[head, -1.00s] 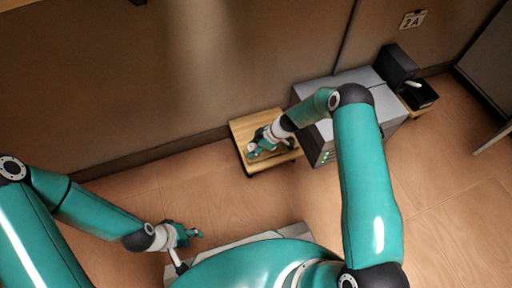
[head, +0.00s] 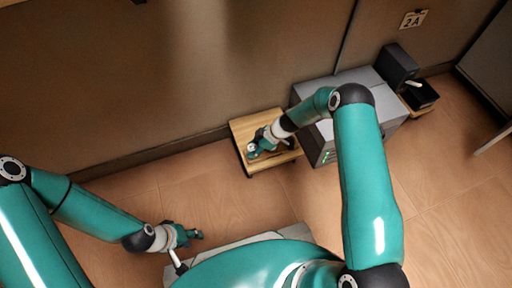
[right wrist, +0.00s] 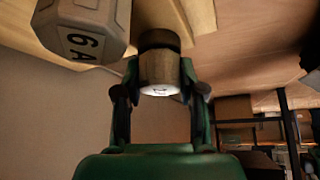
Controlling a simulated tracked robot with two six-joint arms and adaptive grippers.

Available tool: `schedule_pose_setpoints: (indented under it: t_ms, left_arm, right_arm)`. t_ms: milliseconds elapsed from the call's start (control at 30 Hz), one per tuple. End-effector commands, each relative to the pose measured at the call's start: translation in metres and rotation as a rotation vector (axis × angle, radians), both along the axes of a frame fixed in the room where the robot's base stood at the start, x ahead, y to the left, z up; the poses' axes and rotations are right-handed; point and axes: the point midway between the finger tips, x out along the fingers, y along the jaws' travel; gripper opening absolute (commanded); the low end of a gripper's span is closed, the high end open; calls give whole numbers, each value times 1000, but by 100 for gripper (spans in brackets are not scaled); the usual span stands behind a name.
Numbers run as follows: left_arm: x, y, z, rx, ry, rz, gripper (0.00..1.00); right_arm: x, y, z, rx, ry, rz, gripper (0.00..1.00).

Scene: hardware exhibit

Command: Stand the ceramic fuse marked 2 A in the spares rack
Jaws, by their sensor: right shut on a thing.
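My right gripper (head: 258,149) is over the small wooden stand (head: 243,124) by the wall in the head view. In the right wrist view, my right gripper (right wrist: 160,95) is shut on a short cylinder (right wrist: 160,68) with a brownish body, a dark far end and a pale near end. No marking can be read on it, so I cannot tell if it is the 2 A fuse. A pale faceted ceramic piece marked 6 A (right wrist: 88,25) is close to its upper left. My left gripper (head: 193,236) hangs low at the left, too small to read its fingers.
A grey cabinet (head: 368,78) stands right of the stand. Beyond it are a black box (head: 397,63) and a black open holder (head: 422,95) with a white piece (head: 412,84). A wall sign reads 2A (head: 413,19). The floor in front is clear.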

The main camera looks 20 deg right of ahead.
Motion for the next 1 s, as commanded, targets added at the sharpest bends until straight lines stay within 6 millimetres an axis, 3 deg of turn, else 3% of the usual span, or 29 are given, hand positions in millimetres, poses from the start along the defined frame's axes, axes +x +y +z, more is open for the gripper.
schedule_pose_setpoints:
  t_ms: [333, 367, 500, 733, 900, 1000]
  left_arm:
    - [0, 0, -5, 0, 0, 0, 40]
    - [0, 0, -4, 0, 0, 0, 40]
    - [0, 0, -4, 0, 0, 0, 40]
    - [0, 0, -4, 0, 0, 0, 40]
    - [0, 0, -4, 0, 0, 0, 40]
    - [0, 0, -4, 0, 0, 0, 40]
  right_arm:
    - [0, 0, -3, 0, 0, 1, 7]
    - [0, 0, -2, 0, 0, 1, 43]
    - [0, 0, -2, 0, 0, 0, 66]
    - [0, 0, -2, 0, 0, 0, 69]
    - [0, 0, -2, 0, 0, 0, 94]
    - [0, 0, -2, 0, 0, 0, 94]
